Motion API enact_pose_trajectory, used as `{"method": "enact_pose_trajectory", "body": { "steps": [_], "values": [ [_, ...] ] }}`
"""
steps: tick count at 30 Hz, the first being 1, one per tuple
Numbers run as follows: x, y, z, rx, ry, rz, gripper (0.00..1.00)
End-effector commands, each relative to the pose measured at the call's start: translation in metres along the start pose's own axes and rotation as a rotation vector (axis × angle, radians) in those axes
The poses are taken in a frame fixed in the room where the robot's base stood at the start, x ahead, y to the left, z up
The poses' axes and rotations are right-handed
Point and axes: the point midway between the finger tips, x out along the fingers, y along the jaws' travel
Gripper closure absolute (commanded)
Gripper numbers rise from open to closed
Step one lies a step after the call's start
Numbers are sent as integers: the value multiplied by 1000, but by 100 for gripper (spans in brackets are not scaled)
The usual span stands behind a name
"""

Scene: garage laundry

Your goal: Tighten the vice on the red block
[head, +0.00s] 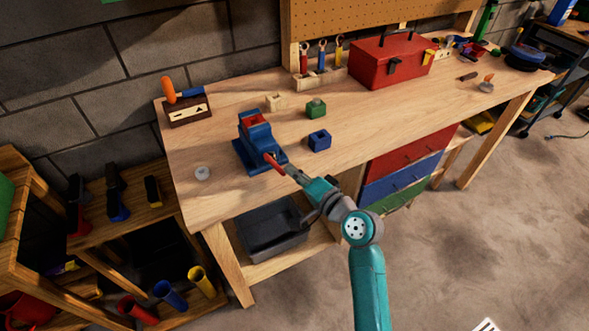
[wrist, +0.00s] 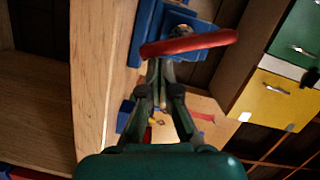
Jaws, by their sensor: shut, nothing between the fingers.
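The blue vice (head: 247,156) stands at the front edge of the wooden workbench. The red block (head: 254,118) shows at the top of the vice, between its jaws; I cannot tell how firmly they press on it. The vice's red handle (head: 271,160) faces the front. My gripper (head: 288,169) is shut and empty, with its tips close to the handle. In the wrist view the red handle (wrist: 188,43) crosses just beyond my fingertips (wrist: 160,66), with part of the blue vice (wrist: 148,30) behind it. Whether the tips touch the handle is unclear.
A blue block (head: 319,141), a green block (head: 316,108) and a pale block (head: 276,102) lie on the bench near the vice. A red toolbox (head: 391,61) stands farther back. A dark bin (head: 270,232) sits below the bench, beside the drawers (head: 404,172).

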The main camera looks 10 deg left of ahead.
Motion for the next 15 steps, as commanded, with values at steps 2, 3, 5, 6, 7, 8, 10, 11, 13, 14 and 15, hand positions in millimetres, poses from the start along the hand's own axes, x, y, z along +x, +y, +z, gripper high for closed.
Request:
{"method": "enact_pose_trajectory", "body": {
  "steps": [2,3,5,6,7,8,10,11,13,14,15],
  "values": [
    [1,3,6,33,-10,-3,100],
    [1,4,6,45,-11,-6,100],
    [1,4,7,61,-11,-10,100],
    [1,4,7,70,-12,-12,100],
    [1,4,8,75,-12,-13,100],
    [1,4,8,79,-13,-14,100],
    [2,5,8,86,-13,-16,100],
    [2,5,9,88,-13,-16,100],
    [2,5,9,90,-14,-17,100],
    [2,5,9,91,-14,-17,100],
    [2,5,9,91,-14,-17,100]
  ]
}}
